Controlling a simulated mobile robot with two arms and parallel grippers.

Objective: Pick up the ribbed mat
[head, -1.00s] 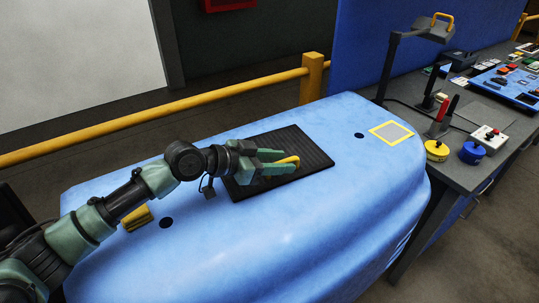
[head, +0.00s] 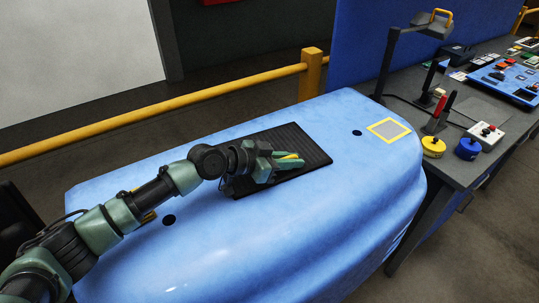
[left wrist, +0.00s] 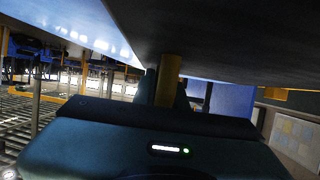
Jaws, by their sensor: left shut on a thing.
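The ribbed mat (head: 308,148) is a dark, flat, grooved rectangle on top of the blue rounded housing (head: 330,215) in the head view. A yellow handle (head: 289,157) shows on the mat. My left gripper (head: 288,164) is shut on this handle, low over the mat, and its fingers hide most of it. In the left wrist view the handle (left wrist: 168,78) stands between the fingers, against a large dark surface that looks like the mat (left wrist: 235,35). I cannot tell whether the mat is clear of the housing. My right gripper is not in view.
A yellow-framed grey patch (head: 389,130) and a dark hole (head: 357,133) lie on the housing to the right. A yellow rail (head: 150,117) runs behind. The grey bench (head: 460,170) at right holds a lamp-like stand, buttons and a control box (head: 487,135).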

